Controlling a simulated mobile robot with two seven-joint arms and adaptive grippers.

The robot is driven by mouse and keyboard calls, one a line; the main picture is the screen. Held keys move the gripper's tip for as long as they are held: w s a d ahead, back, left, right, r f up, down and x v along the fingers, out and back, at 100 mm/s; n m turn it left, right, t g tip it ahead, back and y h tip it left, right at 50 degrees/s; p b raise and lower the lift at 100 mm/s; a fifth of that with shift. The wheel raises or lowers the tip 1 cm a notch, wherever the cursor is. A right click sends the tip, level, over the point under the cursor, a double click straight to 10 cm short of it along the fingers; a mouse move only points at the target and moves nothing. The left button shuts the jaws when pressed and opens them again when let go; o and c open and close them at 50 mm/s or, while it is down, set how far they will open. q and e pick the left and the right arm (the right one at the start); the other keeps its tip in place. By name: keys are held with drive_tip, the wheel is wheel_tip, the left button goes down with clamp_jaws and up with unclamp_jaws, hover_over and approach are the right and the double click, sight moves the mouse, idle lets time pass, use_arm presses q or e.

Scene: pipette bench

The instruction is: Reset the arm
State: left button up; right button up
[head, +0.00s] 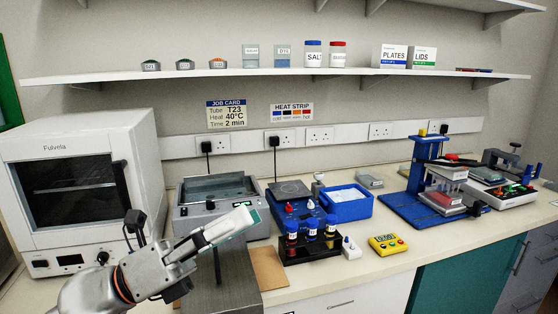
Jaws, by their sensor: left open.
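My left gripper (246,219) shows in the head view, reaching in from the lower left. It is open, with no object visible between its fingers. It hangs in front of the grey water bath (196,226) and left of the black tube rack (318,249). My right gripper is not in view.
A white oven (134,126) stands at the left. A blue tray (347,208), a yellow timer (387,244) and a blue stand (425,150) are on the bench to the right. A shelf (185,76) with bottles and boxes runs above.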

use_arm(q)
drive_tip(key=w+a+f+n+t+y, duration=0.35)
drive_tip(key=a+n+t+y, duration=0.35)
drive_tip(key=n, duration=0.4)
drive_tip(key=w+a+f+n+t+y, duration=0.2)
drive_tip(key=w+a+n+t+y, duration=0.3)
drive_tip(key=n+t, duration=0.4)
drive_tip(key=s+a+f+n+g+y, duration=0.1)
drive_tip(key=a+f+n+g+y, duration=0.2)
drive_tip(key=a+f+n+y, duration=0.5)
drive_tip(key=s+a+f+n+g+y, duration=0.25)
drive_tip(key=a+f+n+y, duration=0.2)
drive_tip(key=f, duration=0.55)
drive_tip(key=s+a+f+n+g+y, duration=0.15)
drive_tip(key=s+a+f+g, duration=0.3)
drive_tip(key=s+f, duration=0.5)
drive_tip(key=s+a+f+n+g, duration=0.25)
drive_tip(key=s+f+g, duration=0.35)
drive_tip(key=s+f, duration=0.3)
drive_tip(key=w+d+f+n+t+h, duration=0.1)
drive_tip(key=d+f+t+h, duration=0.1)
drive_tip(key=d+f, duration=0.5)
drive_tip(key=w+d+f+n+t+h, duration=0.1)
drive_tip(key=w+d+f+t+h, duration=0.1)
drive_tip(key=d+f+h, duration=0.3)
drive_tip(key=d+f, duration=0.2)
drive_tip(key=d, duration=0.2)
drive_tip(key=shift+w+f, duration=0.25)
drive_tip(key=shift+f, duration=0.05)
